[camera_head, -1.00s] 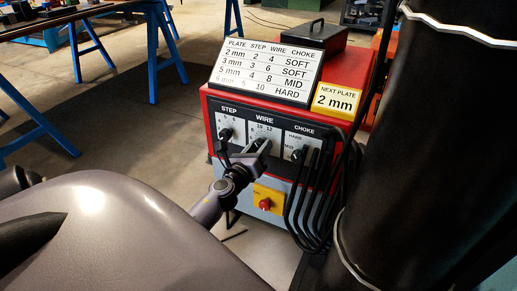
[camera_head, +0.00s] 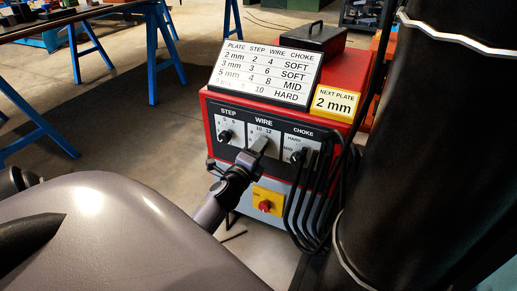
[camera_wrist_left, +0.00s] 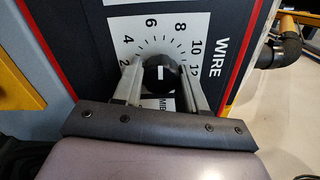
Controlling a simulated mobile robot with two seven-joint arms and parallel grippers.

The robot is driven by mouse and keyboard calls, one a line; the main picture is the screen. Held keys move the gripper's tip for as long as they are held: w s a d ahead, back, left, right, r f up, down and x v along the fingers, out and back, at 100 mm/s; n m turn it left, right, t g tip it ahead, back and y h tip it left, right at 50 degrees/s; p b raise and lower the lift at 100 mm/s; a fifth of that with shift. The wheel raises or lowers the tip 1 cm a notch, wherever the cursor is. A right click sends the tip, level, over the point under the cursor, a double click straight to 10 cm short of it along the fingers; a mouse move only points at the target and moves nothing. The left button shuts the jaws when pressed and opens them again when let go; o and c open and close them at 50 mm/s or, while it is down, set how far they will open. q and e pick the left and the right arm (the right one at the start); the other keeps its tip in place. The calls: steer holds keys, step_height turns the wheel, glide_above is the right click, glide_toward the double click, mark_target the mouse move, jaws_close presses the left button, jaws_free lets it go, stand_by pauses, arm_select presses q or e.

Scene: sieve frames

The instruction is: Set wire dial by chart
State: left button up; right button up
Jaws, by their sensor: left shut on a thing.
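The wire dial's black knob (camera_wrist_left: 158,73) sits in the left wrist view on a white scale plate (camera_wrist_left: 165,33) numbered 2 to 12. My left gripper (camera_wrist_left: 155,85) is shut on this knob, a finger on each side; in the head view the gripper (camera_head: 257,149) covers the knob. I cannot tell which number the knob points to. The chart (camera_head: 265,72) on top of the red machine (camera_head: 355,75) lists plate, step, wire and choke; its 2 mm row reads step 2, wire 4, SOFT. A yellow card (camera_head: 335,101) reads "NEXT PLATE 2 mm". My right gripper is not in view.
The step knob (camera_head: 225,136) is left of the wire dial and the choke knob (camera_head: 296,156) right of it. Black cables (camera_head: 307,205) hang at the right of the front. A red switch (camera_head: 265,206) is below. Blue trestles (camera_head: 40,120) stand at left.

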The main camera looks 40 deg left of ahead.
arm_select(q)
steer(key=n+p, duration=0.1)
steer(key=n, duration=0.2)
steer(key=shift+d, duration=0.15)
steer(key=n+p, duration=0.1)
steer(key=n, duration=0.1)
steer(key=shift+r+n, duration=0.1)
steer(key=shift+n, duration=0.2)
steer(key=n+p, duration=0.1)
steer(key=n, duration=0.2)
steer(key=shift+p, duration=0.3)
steer(key=shift+n, duration=0.6)
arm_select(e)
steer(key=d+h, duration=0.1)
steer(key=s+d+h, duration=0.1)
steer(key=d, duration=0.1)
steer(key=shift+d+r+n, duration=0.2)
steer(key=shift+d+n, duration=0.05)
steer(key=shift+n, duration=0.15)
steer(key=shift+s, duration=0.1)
arm_select(q)
steer(key=o, duration=1)
